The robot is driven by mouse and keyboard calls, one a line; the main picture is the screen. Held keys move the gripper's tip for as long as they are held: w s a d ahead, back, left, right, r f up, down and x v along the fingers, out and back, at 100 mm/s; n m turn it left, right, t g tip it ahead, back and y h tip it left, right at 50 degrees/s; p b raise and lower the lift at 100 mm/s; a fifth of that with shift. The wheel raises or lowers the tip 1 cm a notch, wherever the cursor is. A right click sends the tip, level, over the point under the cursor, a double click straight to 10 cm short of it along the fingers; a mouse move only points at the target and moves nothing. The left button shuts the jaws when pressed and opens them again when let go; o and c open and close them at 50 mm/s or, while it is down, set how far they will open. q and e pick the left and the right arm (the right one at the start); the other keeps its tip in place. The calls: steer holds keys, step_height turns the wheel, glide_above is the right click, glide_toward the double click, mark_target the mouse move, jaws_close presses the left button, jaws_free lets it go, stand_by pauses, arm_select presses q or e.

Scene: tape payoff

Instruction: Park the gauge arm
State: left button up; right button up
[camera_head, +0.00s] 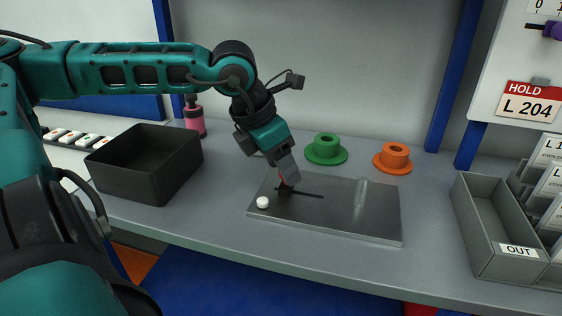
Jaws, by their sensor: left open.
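A grey metal plate (335,222) lies on the bench in the middle. On it are a dark slot with a black piece (284,190) at its left end, a white knob (262,202) at the left, and an upright grey pin (361,193) at the right. My left gripper (287,178) is open and points down at the black piece; its fingers partly hide it, and I cannot tell whether they touch. A dark pointer with a purple part (553,30) shows by a numbered scale at the top right, cut off by the frame. I cannot tell which part is the gauge arm.
A black open bin (138,178) and a pink bottle (194,118) stand left. Green (326,149) and orange (393,157) flanged spools stand behind the plate. A grey OUT tray (478,236) and label cards are right, below a HOLD L 204 sign (529,104).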

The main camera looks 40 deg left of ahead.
arm_select(q)
steer(key=shift+r, duration=0.15)
steer(key=v, duration=1.2)
steer(key=shift+s+r, duration=0.25)
steer(key=shift+r, duration=0.05)
stand_by(0.5)
